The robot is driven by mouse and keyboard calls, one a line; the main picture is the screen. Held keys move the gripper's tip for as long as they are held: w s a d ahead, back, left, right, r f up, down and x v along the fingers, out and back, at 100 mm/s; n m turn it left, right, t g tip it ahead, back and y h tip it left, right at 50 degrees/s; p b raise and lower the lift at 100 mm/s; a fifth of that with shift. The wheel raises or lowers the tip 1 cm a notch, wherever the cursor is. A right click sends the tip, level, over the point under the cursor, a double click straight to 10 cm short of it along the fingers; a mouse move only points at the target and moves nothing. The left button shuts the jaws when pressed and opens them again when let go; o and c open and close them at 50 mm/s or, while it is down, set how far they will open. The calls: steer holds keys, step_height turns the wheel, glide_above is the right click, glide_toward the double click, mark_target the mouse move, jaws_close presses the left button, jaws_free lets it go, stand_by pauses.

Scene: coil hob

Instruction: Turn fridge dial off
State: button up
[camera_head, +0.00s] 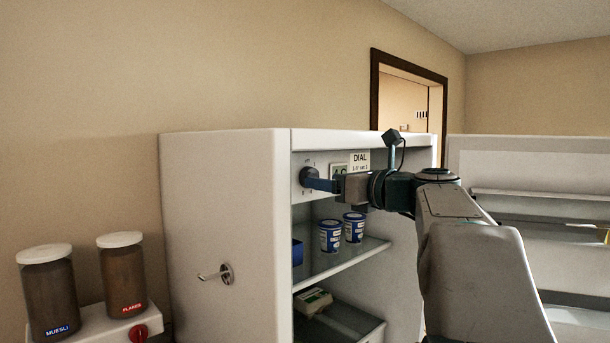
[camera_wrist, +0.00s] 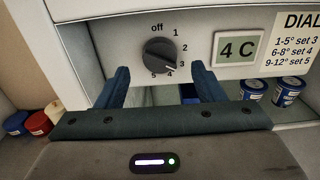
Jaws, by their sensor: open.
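The fridge dial (camera_wrist: 159,54) is a dark round knob on the white panel inside the top of the fridge. Around it are the marks off, 1, 2, 3, 4 and 5. Its pointer seems to face the lower right, near 3 or 4, but is hard to read. My gripper (camera_wrist: 159,72) is open, with one blue finger on each side of the dial, a little below it. In the wrist view nothing shows between the fingers; contact cannot be told.
A display (camera_wrist: 238,47) reads 4 C, beside a DIAL label (camera_wrist: 297,42). Blue and white tubs (camera_head: 330,236) stand on the glass shelf (camera_head: 350,262) below. The open fridge door (camera_head: 540,168) is at the right. Jars (camera_head: 48,292) stand at the left.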

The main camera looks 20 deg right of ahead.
steer(key=x, duration=0.3)
steer(key=shift+w, duration=0.2)
steer(key=shift+a, duration=0.1)
